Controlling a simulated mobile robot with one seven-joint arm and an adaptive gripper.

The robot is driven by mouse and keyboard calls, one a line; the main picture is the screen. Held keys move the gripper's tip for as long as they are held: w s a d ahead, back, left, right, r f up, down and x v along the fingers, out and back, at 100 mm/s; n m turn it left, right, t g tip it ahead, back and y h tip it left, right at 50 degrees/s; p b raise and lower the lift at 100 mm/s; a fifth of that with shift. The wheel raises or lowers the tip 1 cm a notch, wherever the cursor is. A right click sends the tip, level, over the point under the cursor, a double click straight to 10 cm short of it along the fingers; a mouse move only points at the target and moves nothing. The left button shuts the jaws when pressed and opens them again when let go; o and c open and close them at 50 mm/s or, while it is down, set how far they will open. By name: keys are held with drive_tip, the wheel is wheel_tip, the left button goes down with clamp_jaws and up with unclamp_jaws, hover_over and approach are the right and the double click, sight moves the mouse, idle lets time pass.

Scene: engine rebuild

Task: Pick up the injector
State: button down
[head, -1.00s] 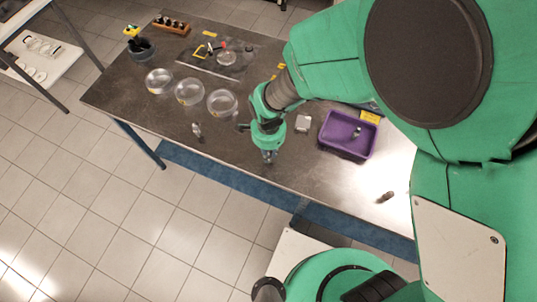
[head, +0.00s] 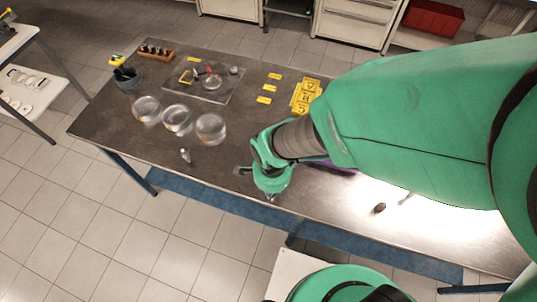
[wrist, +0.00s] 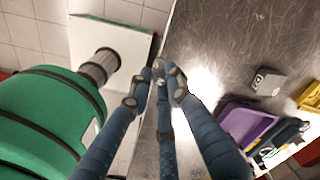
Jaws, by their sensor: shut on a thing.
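My gripper (head: 272,196) is by the table's front edge in the head view, and my arm hides much of it. In the wrist view my gripper's blue fingers (wrist: 158,78) close together on a small metallic piece (wrist: 158,64), which I take to be the injector. Only its end shows between the fingertips, so its full shape is hidden. It appears close to the table's edge.
A small metal part (head: 185,155) stands left of my gripper, near several clear bowls (head: 211,127). A dark part (head: 379,208) lies on the right. The wrist view shows a purple bin (wrist: 237,121) and a grey block (wrist: 268,81). The table (head: 105,125) is clear at front left.

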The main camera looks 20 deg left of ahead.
drive_tip(key=s+d, duration=0.4)
drive_tip(key=shift+s+d+r, duration=0.3)
drive_tip(key=shift+d+r, duration=0.05)
drive_tip(key=shift+d, duration=0.05)
idle(0.5)
drive_tip(key=w+d+n+p, duration=0.1)
drive_tip(key=w+d+n, duration=0.1)
drive_tip(key=w+d, duration=1.2)
drive_tip(key=w, duration=0.4)
drive_tip(key=shift+w+d+r, duration=0.15)
drive_tip(key=shift+d+r, duration=0.1)
drive_tip(key=shift+r, duration=0.05)
drive_tip(key=shift+w, duration=0.1)
drive_tip(key=w+a+f, duration=0.1)
drive_tip(key=w+a, duration=0.3)
drive_tip(key=w, duration=1)
drive_tip(key=shift+w+f, duration=0.2)
